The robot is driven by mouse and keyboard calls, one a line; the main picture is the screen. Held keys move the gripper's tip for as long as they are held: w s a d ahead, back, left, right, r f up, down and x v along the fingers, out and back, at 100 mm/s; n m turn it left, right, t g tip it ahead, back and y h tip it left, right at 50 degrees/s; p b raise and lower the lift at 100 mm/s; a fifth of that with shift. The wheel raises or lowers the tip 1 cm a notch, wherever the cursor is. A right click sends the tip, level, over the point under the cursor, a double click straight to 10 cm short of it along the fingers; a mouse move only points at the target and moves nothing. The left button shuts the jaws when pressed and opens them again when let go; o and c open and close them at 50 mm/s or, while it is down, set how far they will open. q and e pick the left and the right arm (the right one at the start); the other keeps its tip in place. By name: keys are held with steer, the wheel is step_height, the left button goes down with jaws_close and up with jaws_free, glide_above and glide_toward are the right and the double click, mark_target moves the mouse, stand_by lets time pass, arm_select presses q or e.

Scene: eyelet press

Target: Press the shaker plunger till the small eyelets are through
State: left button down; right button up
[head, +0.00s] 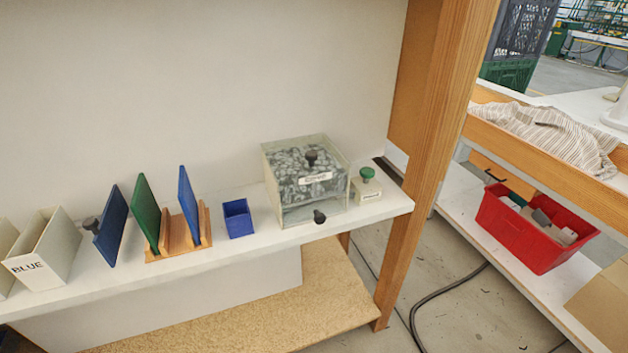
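A clear box (290,206) stands near the right end of the white shelf, its upper part full of grey, ring-like pieces (290,165). It has a black knob (311,157) on top, another black knob (319,216) low at its front, and a white label I cannot read. Whether small eyelets lie in its lower part is too small to tell. Right of it, a green mushroom-shaped plunger knob (368,173) sits on a small pale labelled block (366,191), and it looks raised. Neither of my grippers is in the head view.
A small blue open bin (237,217) stands left of the clear box. Further left are a wooden rack (176,234) with green and blue panels and a white holder marked BLUE (47,252). A wooden post (425,150) rises at the shelf's right end.

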jaws_close()
stand_by(1.7)
